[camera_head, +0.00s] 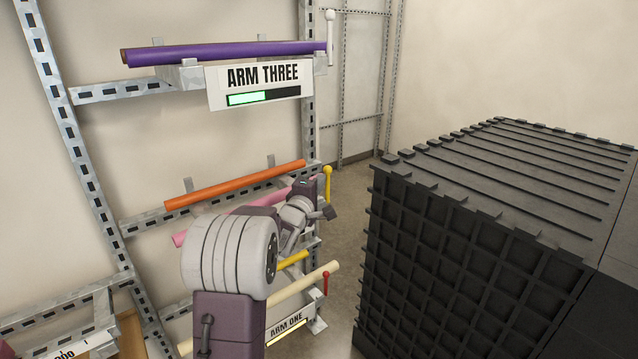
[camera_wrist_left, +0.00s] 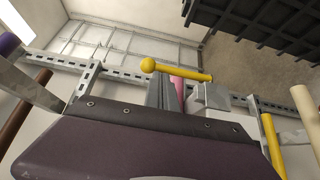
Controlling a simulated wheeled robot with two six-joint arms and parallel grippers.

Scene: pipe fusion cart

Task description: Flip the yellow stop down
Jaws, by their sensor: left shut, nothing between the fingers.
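The yellow stop (camera_head: 327,182) is a short yellow rod with a ball at its tip. It points up at the right end of the middle rack arm, in front of the orange and pink pipes. My left gripper (camera_head: 329,212) is shut and empty, close to the lower part of the stop. I cannot tell whether they touch. In the left wrist view the yellow stop (camera_wrist_left: 180,71) lies across the picture, just beyond my purple gripper body. The stop's base is partly hidden by my gripper in the head view. My right gripper is not in view.
A purple pipe (camera_head: 220,53) lies on the top arm beside a white stop (camera_head: 331,38). An orange pipe (camera_head: 235,184) and a pink pipe (camera_head: 179,239) lie lower. A red stop (camera_head: 326,284) stands on the lowest arm. A large black crate (camera_head: 440,240) stands right; floor shows between.

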